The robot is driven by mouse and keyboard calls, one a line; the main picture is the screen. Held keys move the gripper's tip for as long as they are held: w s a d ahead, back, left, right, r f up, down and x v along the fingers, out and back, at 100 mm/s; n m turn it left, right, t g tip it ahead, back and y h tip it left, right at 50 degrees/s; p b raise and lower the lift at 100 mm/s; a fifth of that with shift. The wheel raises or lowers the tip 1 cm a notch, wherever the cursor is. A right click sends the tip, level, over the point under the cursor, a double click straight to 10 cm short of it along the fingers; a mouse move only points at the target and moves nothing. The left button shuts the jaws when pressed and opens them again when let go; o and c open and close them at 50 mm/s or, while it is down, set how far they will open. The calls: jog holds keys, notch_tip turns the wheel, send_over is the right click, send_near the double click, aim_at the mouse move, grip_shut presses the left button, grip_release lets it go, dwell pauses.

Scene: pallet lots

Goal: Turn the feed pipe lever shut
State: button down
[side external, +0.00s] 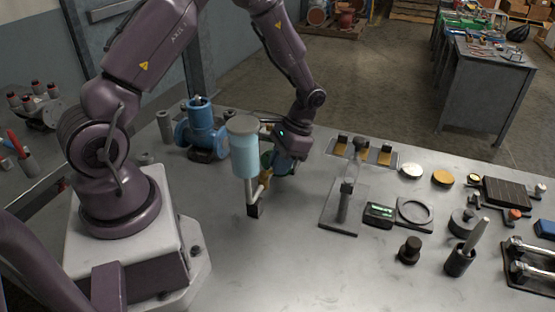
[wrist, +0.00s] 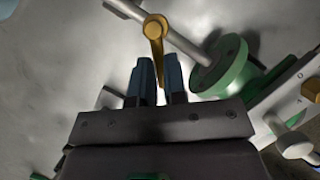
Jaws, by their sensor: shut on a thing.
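The feed pipe (wrist: 182,38) is a grey tube crossing the top of the wrist view. Its orange-yellow lever (wrist: 155,30) pivots on the pipe and points down the picture, with its thin end between the fingers of my gripper (wrist: 158,64). My gripper is shut on the lever. In the side external view, my gripper is low beside the light blue tank (side external: 245,160), behind and to the right of the pipe. The lever (side external: 264,178) shows there only as a small yellowish piece, and the fingertips are largely hidden.
A green round flange (wrist: 228,66) lies close to the right of the fingers. A blue pump-like body (side external: 202,130) stands left of the tank. A clamp stand (side external: 342,205), a small display box (side external: 379,214) and a ring (side external: 414,212) are to the right.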

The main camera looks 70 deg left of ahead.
jog(key=shift+s+d+m+t+y, duration=0.2)
jog(key=shift+d+m+y, duration=0.25)
jog(key=shift+m, duration=0.85)
jog(key=shift+s+d+m+t+y, duration=0.15)
jog(key=shift+d+m+t+y, duration=0.2)
jog(key=shift+m, duration=0.95)
jog(key=shift+s+d+m+t+y, duration=0.15)
jog(key=shift+d+m+y, duration=0.35)
jog(key=shift+m, duration=0.8)
jog(key=c, duration=1.2)
grip_release()
jog(key=shift+o, duration=0.2)
jog(key=v, duration=1.3)
